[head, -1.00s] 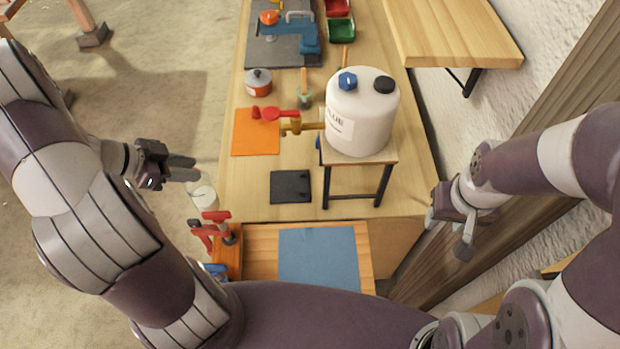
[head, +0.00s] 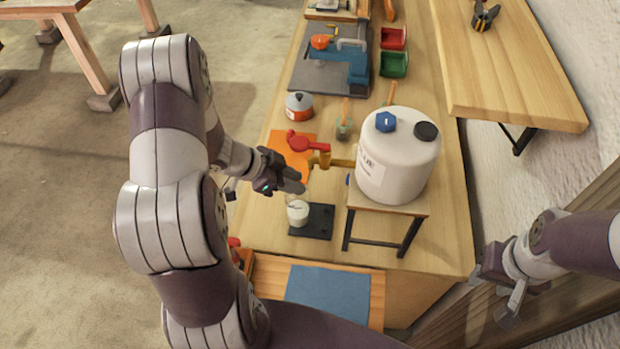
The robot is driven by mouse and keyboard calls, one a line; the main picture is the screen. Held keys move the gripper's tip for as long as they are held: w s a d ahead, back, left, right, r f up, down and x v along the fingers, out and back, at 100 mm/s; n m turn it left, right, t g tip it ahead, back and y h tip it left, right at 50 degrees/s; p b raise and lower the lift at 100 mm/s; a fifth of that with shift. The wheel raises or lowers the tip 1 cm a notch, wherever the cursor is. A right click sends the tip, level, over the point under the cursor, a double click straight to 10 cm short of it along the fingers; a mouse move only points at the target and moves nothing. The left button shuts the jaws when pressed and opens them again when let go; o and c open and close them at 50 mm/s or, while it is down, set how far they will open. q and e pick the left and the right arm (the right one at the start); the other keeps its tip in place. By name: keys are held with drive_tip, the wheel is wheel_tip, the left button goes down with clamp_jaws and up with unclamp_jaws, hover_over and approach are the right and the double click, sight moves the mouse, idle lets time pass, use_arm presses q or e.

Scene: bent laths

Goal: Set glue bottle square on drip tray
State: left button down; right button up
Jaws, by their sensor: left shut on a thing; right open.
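The glue bottle (head: 298,214), a small clear vessel with whitish contents, is at the fingertips of my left gripper (head: 293,186), which is shut on it. The bottle looks upright and overlaps the left part of the black drip tray (head: 320,225) in the head view. I cannot tell whether its base touches the tray or hangs above it. The fingers hide part of its top. My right gripper (head: 497,287) is open and empty at the right, away from the bench top.
A big white glue drum (head: 398,158) stands on a small stand (head: 388,208) right of the tray. Its brass tap (head: 322,160) with red handle reaches left, close beyond my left gripper. An orange sheet (head: 275,151), a pot (head: 299,105) and a blue mat (head: 333,293) lie around.

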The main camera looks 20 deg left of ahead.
sight(308, 191)
use_arm(q)
drive_tip(key=shift+w+d+r, duration=0.1)
drive_tip(key=shift+w+d, duration=0.1)
drive_tip(key=shift+d, duration=0.2)
drive_tip(key=shift+w+d+f+p, duration=0.2)
drive_tip(key=shift+w+d+f, duration=0.15)
drive_tip(key=shift+d, duration=0.15)
drive_tip(key=shift+w+d+f+p, duration=0.2)
drive_tip(key=shift+w+d+f, duration=0.15)
drive_tip(key=shift+d, duration=0.15)
drive_tip(key=shift+w+f, duration=0.15)
drive_tip(key=shift+w, duration=0.05)
drive_tip(key=shift+s+f, duration=0.1)
drive_tip(key=shift+s, duration=0.05)
drive_tip(key=c, duration=0.8)
unclamp_jaws()
drive_tip(key=shift+c, duration=0.2)
drive_tip(key=shift+r, duration=0.25)
drive_tip(key=v, duration=1.2)
